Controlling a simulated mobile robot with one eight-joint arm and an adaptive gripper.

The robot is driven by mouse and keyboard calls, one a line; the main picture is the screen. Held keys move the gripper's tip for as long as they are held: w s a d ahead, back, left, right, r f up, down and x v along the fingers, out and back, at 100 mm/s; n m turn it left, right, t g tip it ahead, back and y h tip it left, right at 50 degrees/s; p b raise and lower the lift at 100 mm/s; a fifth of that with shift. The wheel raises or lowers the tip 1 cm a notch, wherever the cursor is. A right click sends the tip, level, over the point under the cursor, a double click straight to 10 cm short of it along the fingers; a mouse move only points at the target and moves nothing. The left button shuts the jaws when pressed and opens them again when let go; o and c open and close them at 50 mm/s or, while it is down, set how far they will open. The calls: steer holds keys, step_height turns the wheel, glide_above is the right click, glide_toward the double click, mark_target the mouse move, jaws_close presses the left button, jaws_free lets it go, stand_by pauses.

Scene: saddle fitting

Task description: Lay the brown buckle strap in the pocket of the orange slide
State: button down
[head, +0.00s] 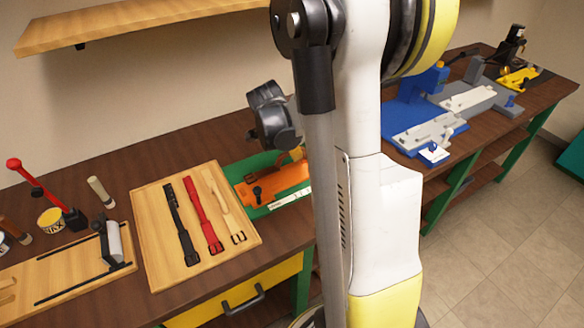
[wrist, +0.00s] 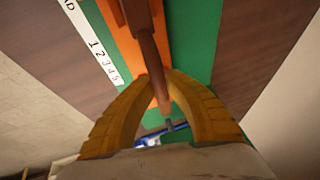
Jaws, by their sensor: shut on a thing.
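The brown buckle strap (wrist: 150,50) is between the yellow fingertips of my gripper (wrist: 160,78), which is shut on it. In the wrist view the strap runs lengthwise over the orange slide (wrist: 126,45). I cannot tell whether it touches the slide. In the head view the orange slide (head: 268,187) lies on a green base on the bench, with my gripper (head: 297,154) just above its far part. My arm hides the slide's right end, and the pocket is not clearly visible.
A wooden board (head: 155,225) left of the green base (head: 254,164) holds a black strap (head: 178,225), a red strap (head: 201,215) and a tan strap (head: 222,197). A numbered white label (wrist: 97,45) lies along the slide. Blue and grey fixtures (head: 425,125) stand farther right.

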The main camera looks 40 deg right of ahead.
steer(key=shift+f+b, duration=0.7)
steer(key=shift+f, duration=1.3)
steer(key=shift+f, duration=0.15)
steer(key=c, duration=1.5)
jaws_free()
